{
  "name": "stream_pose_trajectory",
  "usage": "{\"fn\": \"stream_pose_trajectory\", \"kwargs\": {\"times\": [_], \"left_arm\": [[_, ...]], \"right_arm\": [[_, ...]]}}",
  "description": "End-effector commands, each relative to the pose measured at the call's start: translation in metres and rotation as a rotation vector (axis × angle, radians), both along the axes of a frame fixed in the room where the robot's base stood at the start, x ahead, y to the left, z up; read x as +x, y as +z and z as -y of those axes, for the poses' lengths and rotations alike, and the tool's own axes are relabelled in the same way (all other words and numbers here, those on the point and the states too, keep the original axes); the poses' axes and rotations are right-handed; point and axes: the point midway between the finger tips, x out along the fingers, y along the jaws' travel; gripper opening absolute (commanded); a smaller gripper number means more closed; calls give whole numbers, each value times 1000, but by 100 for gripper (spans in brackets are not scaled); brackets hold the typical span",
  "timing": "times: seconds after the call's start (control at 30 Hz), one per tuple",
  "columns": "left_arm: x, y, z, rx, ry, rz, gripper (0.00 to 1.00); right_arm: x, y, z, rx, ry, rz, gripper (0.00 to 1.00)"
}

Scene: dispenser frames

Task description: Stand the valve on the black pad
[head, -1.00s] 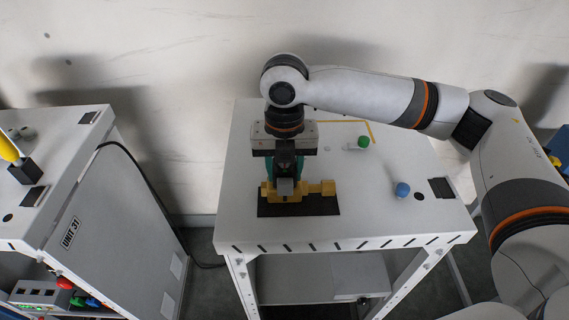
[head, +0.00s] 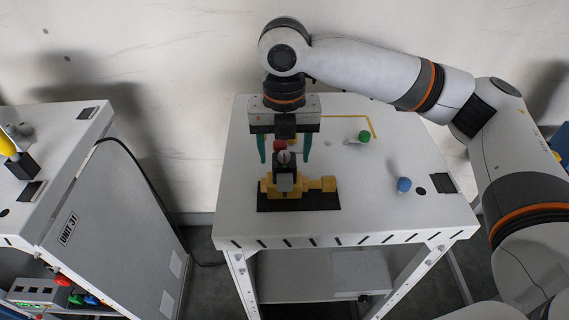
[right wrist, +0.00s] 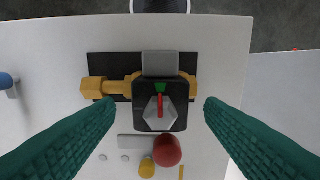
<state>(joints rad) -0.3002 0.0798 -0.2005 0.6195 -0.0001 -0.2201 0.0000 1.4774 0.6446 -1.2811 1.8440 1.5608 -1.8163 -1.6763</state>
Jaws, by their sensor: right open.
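The valve, with a yellow body and a dark actuator box on top, stands upright on the black pad (head: 325,202) in the head view. Its yellow body (head: 327,184) lies across the pad. In the right wrist view the actuator box (right wrist: 160,119) shows a red pointer, and the yellow body (right wrist: 95,88) extends to both sides over the pad (right wrist: 108,62). My right gripper (head: 285,160) is open above and behind the valve, its green fingers spread to either side and apart from it. My left gripper is not in view.
A blue-capped part (head: 404,185) and a green-capped part (head: 364,137) lie on the white table (head: 230,200), right of the valve. A red knob (right wrist: 167,150) is close behind the valve. A white cabinet (head: 105,215) stands to the left across a gap.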

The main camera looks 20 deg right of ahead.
Motion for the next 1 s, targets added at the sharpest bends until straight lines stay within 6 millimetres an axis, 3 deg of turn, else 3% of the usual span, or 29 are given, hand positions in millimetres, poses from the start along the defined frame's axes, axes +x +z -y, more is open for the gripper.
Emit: {"fn": "stream_pose_trajectory", "kwargs": {"times": [0.1,0.4,1.0], "left_arm": [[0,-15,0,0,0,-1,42],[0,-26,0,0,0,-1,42],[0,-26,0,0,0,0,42]], "right_arm": [[1,25,-1,2,-1,6,63],[0,76,0,0,-1,3,63],[0,84,0,0,-1,0,63]]}}
